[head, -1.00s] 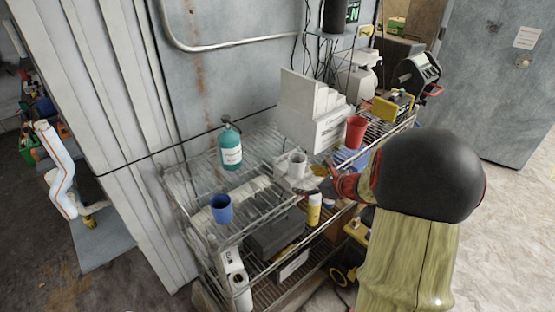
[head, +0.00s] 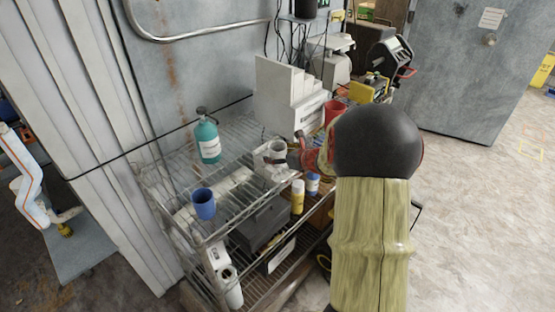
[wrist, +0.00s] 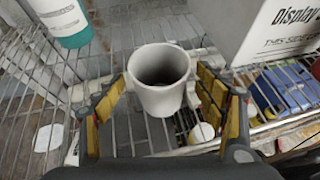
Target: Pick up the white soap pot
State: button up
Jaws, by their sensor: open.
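The white soap pot (head: 276,149) stands upright on the wire rack's top shelf, in front of the white box. In the wrist view the pot (wrist: 160,98) is in the middle, its open mouth facing the camera. My gripper (wrist: 162,88) is open, with one yellow-padded finger on each side of the pot. Its fingers reach beside the pot's wall; I cannot tell whether either touches it. In the head view my gripper (head: 289,161) reaches the pot from the right and hides part of it.
A teal bottle (head: 208,143) and a blue cup (head: 203,204) stand to the left on the wire rack (head: 158,187). A white box (head: 280,95) stands close behind the pot, with a red cup (head: 334,108) to its right. Yellow-and-white bottles (head: 297,197) show lower down.

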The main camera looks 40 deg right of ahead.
jog(key=shift+x, duration=0.75)
jog(key=shift+s, duration=0.1)
jog(key=shift+c, duration=0.2)
jog(key=shift+c, duration=0.5)
jog(key=c, duration=1.1)
jog(key=shift+c, duration=0.3)
